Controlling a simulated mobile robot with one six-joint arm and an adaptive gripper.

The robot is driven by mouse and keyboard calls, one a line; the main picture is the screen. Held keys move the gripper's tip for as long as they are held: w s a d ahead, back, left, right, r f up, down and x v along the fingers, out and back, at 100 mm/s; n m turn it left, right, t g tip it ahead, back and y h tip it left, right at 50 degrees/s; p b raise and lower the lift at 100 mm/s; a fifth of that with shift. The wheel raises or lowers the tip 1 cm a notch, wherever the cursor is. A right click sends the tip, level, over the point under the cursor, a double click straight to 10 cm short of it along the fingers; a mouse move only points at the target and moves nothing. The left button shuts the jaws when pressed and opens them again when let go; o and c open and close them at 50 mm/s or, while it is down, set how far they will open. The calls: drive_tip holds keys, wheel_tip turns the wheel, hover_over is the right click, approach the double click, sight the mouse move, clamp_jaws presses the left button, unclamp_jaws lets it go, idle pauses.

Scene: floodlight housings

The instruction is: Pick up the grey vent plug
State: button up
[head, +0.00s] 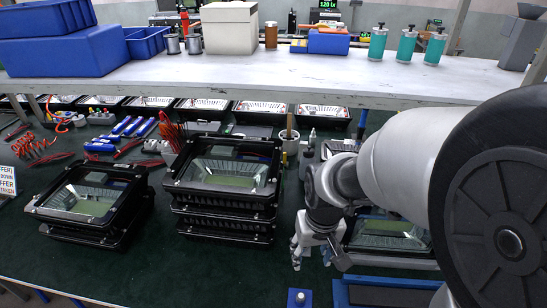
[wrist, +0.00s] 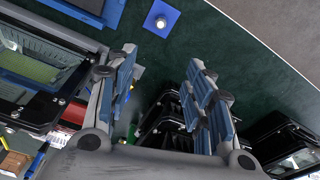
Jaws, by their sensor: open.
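A small round light-grey piece, which looks like the grey vent plug (head: 300,296), sits on a small blue block (head: 293,303) at the bottom of the head view. In the wrist view the plug (wrist: 160,22) shows on its blue block (wrist: 152,30) near the top, beyond the fingertips and roughly between their lines. My gripper (head: 318,257) hangs over the bench, behind the block in the head view. In the wrist view my gripper (wrist: 162,56) has its blue-padded fingers spread apart with nothing between them. It is apart from the plug.
Stacked floodlight housings (head: 225,183) stand left of my gripper, with another stack (head: 92,200) farther left. A housing (head: 390,236) lies behind and right of my gripper. A blue tray (head: 340,292) is right of the block. A white shelf (head: 270,75) spans the back.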

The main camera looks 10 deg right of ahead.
drive_tip(key=g, duration=0.1)
hover_over(301, 295)
wheel_tip(301, 295, down, 9)
wheel_tip(301, 295, down, 18)
drive_tip(key=b, duration=0.5)
drive_tip(key=shift+c, duration=0.5)
drive_tip(key=c, duration=0.9)
drive_tip(key=shift+r, duration=0.15)
wheel_tip(301, 295, up, 20)
drive_tip(key=p, duration=0.6)
